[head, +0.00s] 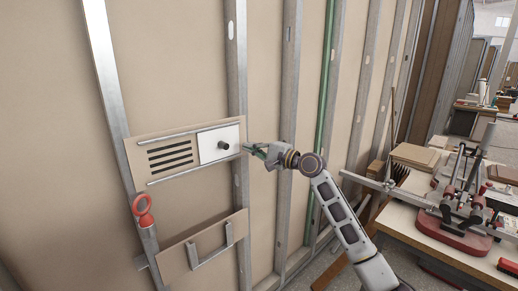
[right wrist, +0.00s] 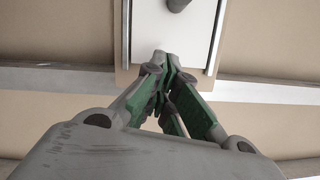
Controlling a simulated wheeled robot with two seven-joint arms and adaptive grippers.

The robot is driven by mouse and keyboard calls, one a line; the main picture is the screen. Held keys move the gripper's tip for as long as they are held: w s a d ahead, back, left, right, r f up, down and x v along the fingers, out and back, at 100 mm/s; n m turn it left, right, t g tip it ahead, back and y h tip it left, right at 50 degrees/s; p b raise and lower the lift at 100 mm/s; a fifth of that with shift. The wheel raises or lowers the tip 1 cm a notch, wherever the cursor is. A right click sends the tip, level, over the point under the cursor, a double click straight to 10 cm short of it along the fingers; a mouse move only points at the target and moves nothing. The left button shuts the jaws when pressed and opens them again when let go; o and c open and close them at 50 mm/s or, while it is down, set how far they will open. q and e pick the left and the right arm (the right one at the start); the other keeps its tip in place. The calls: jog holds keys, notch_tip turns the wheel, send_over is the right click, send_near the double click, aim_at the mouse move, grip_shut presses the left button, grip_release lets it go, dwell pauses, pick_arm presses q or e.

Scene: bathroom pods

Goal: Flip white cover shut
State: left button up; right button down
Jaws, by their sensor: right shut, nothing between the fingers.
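The white cover (head: 212,144) is a flat white panel with a dark round knob (head: 223,145), at the right end of a tan wall board between two metal rails. To its left the board has a row of dark slots (head: 170,156). My right gripper (head: 250,149) is shut and empty, at the right edge of the board beside the cover. In the right wrist view the closed green fingers (right wrist: 163,62) point at the near edge of the white cover (right wrist: 172,35), with the knob (right wrist: 178,4) beyond them. Whether the fingertips touch the cover cannot be told. My left gripper is not in view.
A red ring-shaped handle (head: 143,209) sits on the stud at lower left. A lower board with a metal bracket (head: 208,248) is below. Metal studs (head: 236,60) line the wall. A workbench (head: 405,218) with clamps and tools stands at right.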

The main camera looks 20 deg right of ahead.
aim_at(229, 143)
jog(key=shift+w+a, duration=0.4)
jog(key=shift+w, duration=0.15)
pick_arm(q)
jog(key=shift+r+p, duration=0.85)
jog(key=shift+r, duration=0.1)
pick_arm(e)
jog(key=shift+s+a+r, duration=0.15)
jog(key=shift+s+a, duration=0.1)
jog(key=shift+a, duration=0.35)
jog(key=shift+s+a+r, duration=0.15)
jog(key=shift+s+a, duration=0.05)
jog(key=shift+a, duration=0.4)
jog(key=shift+s+a+r, duration=0.15)
jog(key=shift+s+a, duration=0.1)
jog(key=shift+a, duration=0.35)
jog(key=shift+f, duration=0.1)
